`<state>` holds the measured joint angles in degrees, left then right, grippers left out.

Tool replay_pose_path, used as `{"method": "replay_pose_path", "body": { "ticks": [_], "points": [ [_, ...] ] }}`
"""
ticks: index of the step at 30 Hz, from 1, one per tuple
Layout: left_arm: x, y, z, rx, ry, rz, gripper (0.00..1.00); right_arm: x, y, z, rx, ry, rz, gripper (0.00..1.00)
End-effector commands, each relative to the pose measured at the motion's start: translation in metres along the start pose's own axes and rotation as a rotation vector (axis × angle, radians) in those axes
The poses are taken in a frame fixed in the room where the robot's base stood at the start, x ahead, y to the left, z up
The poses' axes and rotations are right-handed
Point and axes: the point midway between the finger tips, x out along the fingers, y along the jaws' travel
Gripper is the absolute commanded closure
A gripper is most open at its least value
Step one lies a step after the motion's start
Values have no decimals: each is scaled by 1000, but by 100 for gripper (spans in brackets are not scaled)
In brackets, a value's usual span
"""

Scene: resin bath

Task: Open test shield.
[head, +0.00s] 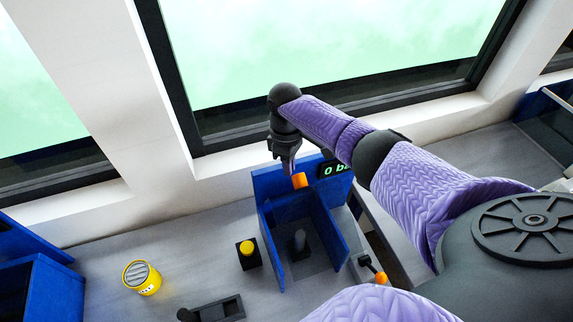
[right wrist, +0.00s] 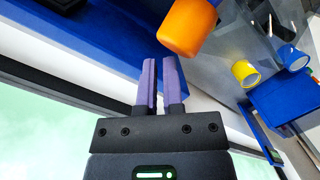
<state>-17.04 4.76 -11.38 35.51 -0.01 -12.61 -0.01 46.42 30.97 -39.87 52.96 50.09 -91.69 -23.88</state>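The test shield looks like a see-through grey sheet (right wrist: 232,50) at a blue walled stand (head: 267,218) on the bench. An orange handle (head: 299,180) sits at its top, near the blue back wall; it also shows large in the right wrist view (right wrist: 188,27). My right gripper (head: 288,172) points down beside the handle, just left of it in the head view. In the right wrist view its two purple fingers (right wrist: 160,68) have a narrow gap with nothing between them. The handle is beyond and right of the fingertips, apart from them. My left gripper is not in view.
A green-lettered display (head: 336,169) is behind the stand. A yellow button (head: 248,249) and a yellow can (head: 142,278) stand to its left. An orange-tipped lever (head: 380,278) is at its right. Blue bins (head: 45,285) stand far left. Windows rise behind the bench.

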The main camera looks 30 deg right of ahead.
Motion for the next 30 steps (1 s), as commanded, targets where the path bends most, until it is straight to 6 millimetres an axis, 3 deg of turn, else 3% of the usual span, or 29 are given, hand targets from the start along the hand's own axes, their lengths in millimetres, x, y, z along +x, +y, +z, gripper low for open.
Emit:
{"method": "replay_pose_path", "body": {
  "ticks": [1,9,10,19,30],
  "points": [
    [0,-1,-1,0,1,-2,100,1,0,0,0,-1,-1,79],
    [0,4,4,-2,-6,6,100,0,-2,-1,-3,1,-4,22],
    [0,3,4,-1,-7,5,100,0,-2,-1,-4,1,-4,19],
    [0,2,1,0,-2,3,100,-5,-2,-2,-4,4,-5,19],
    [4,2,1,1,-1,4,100,-86,0,-2,-3,4,-5,19]
  ]
}}
